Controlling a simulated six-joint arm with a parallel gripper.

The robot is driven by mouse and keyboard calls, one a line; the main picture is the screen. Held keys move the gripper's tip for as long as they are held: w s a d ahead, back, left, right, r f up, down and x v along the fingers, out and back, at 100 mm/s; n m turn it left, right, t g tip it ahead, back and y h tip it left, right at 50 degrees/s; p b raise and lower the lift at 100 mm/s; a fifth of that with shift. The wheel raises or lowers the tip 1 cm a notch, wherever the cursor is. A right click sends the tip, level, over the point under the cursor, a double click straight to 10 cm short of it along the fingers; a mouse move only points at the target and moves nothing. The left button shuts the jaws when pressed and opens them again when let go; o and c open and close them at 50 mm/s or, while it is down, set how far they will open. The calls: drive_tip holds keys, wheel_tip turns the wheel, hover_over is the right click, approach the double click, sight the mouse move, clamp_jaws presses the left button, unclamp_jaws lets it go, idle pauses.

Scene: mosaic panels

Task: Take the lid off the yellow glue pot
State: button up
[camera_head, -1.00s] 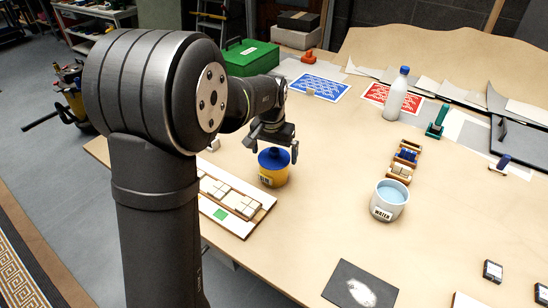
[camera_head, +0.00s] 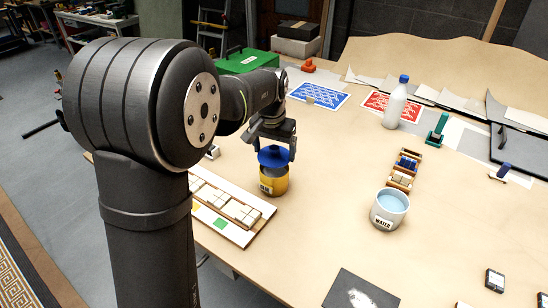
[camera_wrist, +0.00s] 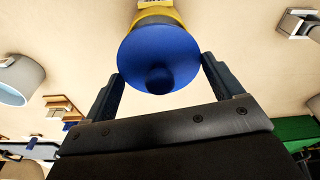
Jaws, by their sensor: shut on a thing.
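The yellow glue pot (camera_head: 273,185) stands upright on the table, beside the white panel strip. Its blue lid (camera_head: 274,155) is between the fingers of my gripper (camera_head: 276,152), which is shut on it from above. A dark band shows between the lid and the yellow body, and the lid looks slightly raised; I cannot tell if it is fully clear of the rim. In the wrist view the round lid (camera_wrist: 160,58) with its knob lies between the two fingers (camera_wrist: 162,82), and part of the yellow pot (camera_wrist: 157,15) shows behind it.
The white strip with tiles (camera_head: 232,212) lies close to the pot's left. A water pot (camera_head: 388,210) and a wooden rack (camera_head: 404,170) are to the right. A white bottle (camera_head: 396,103) with a blue cap stands farther back. The table between the glue pot and water pot is clear.

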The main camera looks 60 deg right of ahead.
drive_tip(key=s+a+r, duration=0.2)
drive_tip(key=s+r, duration=0.5)
drive_tip(key=s, duration=0.4)
drive_tip(key=w+d+f, duration=0.1)
drive_tip(key=w, duration=0.3)
drive_tip(key=w+f, duration=0.2)
drive_tip(key=w, duration=0.2)
drive_tip(key=w+d+f, duration=0.1)
drive_tip(key=w, duration=0.3)
drive_tip(key=shift+w+d+f, duration=0.15)
drive_tip(key=shift+w+d, duration=0.05)
drive_tip(key=shift+d, duration=0.1)
drive_tip(key=w+f, duration=0.4)
drive_tip(key=w, duration=0.8)
hover_over(240, 169)
drive_tip(key=f, duration=0.6)
drive_tip(key=shift+a, duration=0.25)
drive_tip(key=shift+f, duration=2.25)
drive_tip(key=o, duration=0.8)
drive_tip(key=shift+f, duration=0.1)
wheel_tip(240, 169, up, 12)
drive_tip(key=a, duration=0.1)
drive_tip(key=shift+s+a, duration=0.15)
drive_tip(key=shift+s, duration=0.05)
